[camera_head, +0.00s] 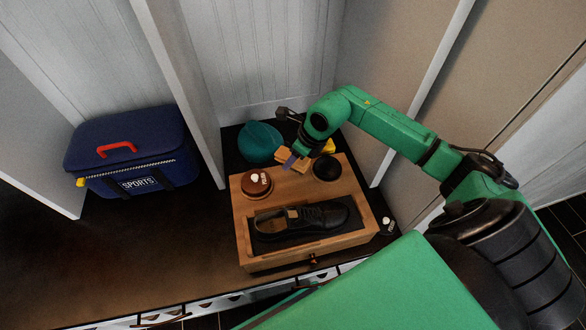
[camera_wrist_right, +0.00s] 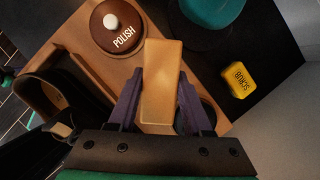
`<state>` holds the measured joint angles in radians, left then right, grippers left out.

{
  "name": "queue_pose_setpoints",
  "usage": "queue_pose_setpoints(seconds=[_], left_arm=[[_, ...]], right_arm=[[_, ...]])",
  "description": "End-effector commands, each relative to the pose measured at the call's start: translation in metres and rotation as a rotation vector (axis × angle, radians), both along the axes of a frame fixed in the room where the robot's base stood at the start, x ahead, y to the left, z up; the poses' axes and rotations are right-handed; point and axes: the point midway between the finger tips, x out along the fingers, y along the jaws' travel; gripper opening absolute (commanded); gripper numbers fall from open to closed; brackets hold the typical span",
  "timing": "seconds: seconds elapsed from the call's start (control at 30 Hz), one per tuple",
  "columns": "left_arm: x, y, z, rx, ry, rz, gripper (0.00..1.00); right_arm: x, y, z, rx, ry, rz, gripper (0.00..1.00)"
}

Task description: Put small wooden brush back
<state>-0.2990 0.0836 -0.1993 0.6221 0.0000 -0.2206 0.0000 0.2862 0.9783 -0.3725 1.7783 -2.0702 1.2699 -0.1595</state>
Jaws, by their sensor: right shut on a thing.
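The small wooden brush (camera_wrist_right: 162,65) is a pale, rectangular wooden block between the two purple fingers of my right gripper (camera_wrist_right: 161,78) in the right wrist view. The gripper is shut on it. In the head view the brush (camera_head: 297,160) shows at the back edge of a wooden shoe-care box (camera_head: 246,232), with my right gripper (camera_head: 289,161) at it. I cannot tell whether the brush touches the box top. Its underside is hidden. My left gripper is not in view.
The box holds a black shoe (camera_head: 318,216), a round polish tin (camera_head: 256,184) and a dark round thing (camera_head: 326,168). A teal round object (camera_head: 260,142) and a yellow scrub block (camera_wrist_right: 240,83) lie behind it.

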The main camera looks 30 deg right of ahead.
Motion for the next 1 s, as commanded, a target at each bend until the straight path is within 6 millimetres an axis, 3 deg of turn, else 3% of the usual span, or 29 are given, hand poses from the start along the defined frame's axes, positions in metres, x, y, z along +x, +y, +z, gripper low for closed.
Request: queue_pose_setpoints(seconds=[0.33,0.67,0.7,0.77,1.0], left_arm=[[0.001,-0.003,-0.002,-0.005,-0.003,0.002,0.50],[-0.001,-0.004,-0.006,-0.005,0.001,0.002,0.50],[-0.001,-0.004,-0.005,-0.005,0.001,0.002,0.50],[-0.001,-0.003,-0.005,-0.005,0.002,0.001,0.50],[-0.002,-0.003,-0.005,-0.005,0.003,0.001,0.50]], right_arm=[[0.000,0.000,-0.055,0.001,0.001,-0.001,0.05],[0.001,0.000,-0.062,0.000,-0.001,0.000,0.05],[0.000,0.000,-0.061,0.000,-0.001,0.000,0.57],[0.000,0.000,-0.060,0.000,-0.001,0.000,0.79],[0.000,0.000,-0.060,0.000,-0.001,0.000,0.79]])
